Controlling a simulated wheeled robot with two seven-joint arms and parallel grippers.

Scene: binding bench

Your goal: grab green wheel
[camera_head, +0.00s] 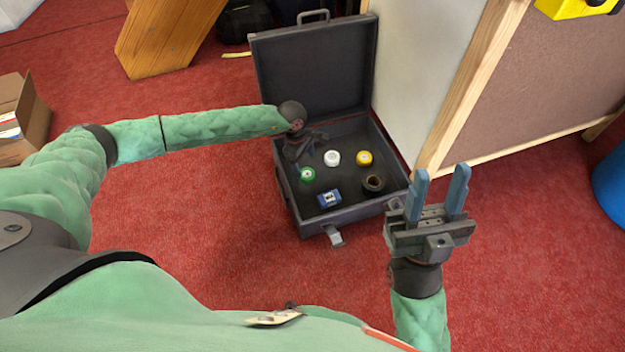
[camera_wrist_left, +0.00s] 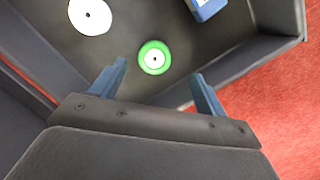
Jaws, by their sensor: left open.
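The green wheel (camera_head: 307,174) lies in the open dark case, at the left of its bottom part. In the left wrist view the green wheel (camera_wrist_left: 154,57), with a white centre, lies on the case floor, ahead of and between my fingertips. My left gripper (camera_wrist_left: 157,78) is open and empty above it, with a gap to the wheel. In the head view my left gripper (camera_head: 312,152) is over the left side of the case, partly hidden by its own wrist. My right gripper (camera_head: 438,185) is open and empty, to the right of the case.
The case (camera_head: 308,219) also holds a white roll (camera_head: 332,158), a yellow roll (camera_head: 364,158), a dark ring (camera_head: 373,184) and a blue box (camera_head: 328,198). Its raised lid (camera_head: 315,68) stands behind. A wood-framed board (camera_head: 480,90) is close on the right. Red carpet lies in front.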

